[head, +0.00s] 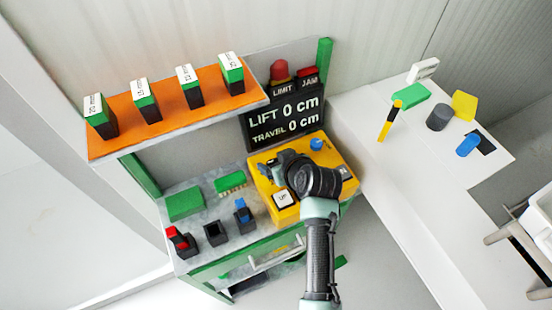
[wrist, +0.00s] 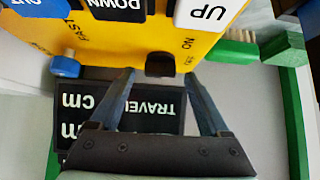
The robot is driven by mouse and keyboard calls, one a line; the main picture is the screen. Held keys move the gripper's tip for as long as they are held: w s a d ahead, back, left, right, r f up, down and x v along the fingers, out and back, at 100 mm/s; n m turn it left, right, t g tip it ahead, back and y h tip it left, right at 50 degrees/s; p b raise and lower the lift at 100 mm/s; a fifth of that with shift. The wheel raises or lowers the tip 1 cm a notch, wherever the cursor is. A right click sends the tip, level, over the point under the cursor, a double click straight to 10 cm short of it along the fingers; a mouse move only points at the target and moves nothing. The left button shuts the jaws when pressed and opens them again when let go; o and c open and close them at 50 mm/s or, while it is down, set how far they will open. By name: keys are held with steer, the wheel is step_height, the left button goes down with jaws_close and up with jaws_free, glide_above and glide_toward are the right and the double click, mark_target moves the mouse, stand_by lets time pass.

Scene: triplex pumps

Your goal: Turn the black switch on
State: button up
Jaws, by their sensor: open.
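The black switch (wrist: 160,64) is a small dark block on the yellow control box (wrist: 125,45), beside a label that reads ON upside down in the wrist view. My gripper (wrist: 159,78) is open, with one fingertip on either side of the switch in that view. I cannot tell whether the fingers touch it. In the head view, my gripper (head: 270,170) is over the left part of the yellow box (head: 262,183), and the switch is hidden behind it.
The white UP button (head: 283,198) and the blue knob (head: 316,144) are on the same box. The LIFT and TRAVEL display (head: 284,115) stands behind it. Green blocks and a brush (head: 230,182) lie to the left. An orange shelf (head: 165,120) overhangs the bench.

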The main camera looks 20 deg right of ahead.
steer(key=shift+w+f, duration=0.15)
steer(key=shift+w, duration=0.05)
steer(key=shift+c, duration=0.3)
jaws_close()
